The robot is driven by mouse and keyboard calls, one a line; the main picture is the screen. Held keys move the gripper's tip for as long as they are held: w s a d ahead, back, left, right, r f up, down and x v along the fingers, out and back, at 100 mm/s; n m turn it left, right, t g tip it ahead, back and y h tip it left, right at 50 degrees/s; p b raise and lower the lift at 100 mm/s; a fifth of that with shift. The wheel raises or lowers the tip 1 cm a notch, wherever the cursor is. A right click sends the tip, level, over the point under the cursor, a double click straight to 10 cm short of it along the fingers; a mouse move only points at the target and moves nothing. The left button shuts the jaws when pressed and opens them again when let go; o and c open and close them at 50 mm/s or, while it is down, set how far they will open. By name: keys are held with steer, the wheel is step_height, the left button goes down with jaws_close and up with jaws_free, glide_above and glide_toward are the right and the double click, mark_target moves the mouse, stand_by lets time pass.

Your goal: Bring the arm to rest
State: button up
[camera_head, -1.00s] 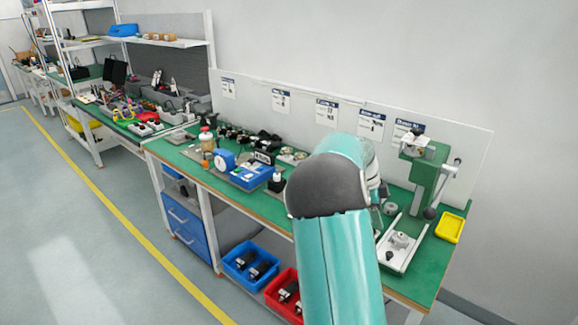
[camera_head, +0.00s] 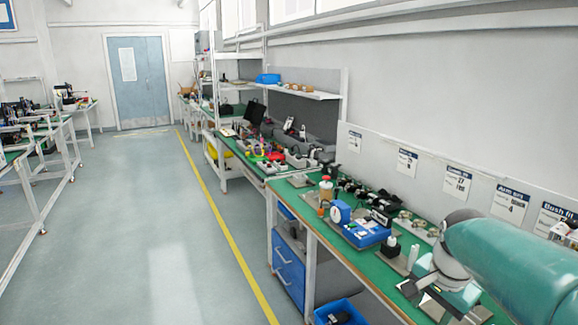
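My teal arm (camera_head: 515,262) with a grey joint reaches in from the right edge, over the near right part of the green bench (camera_head: 375,268). Dark and metal parts (camera_head: 432,300) show just below the arm's joint. They may be my gripper (camera_head: 432,300), but the fingers cannot be made out. I cannot see whether it holds anything. The arm hides the right end of the bench.
Blue drawers (camera_head: 288,272) and a blue bin (camera_head: 340,312) are below. Open floor (camera_head: 150,230) lies left of the yellow line (camera_head: 225,218).

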steer(key=s+a+n+t, duration=0.3)
steer(key=s+a+n, duration=0.9)
steer(key=a, duration=0.2)
steer(key=shift+a+r+y, duration=0.2)
steer(key=shift+r+y, duration=0.1)
steer(key=shift+r, duration=0.1)
steer(key=shift+c, duration=0.3)
steer(key=shift+c, duration=0.7)
steer(key=shift+d, duration=0.1)
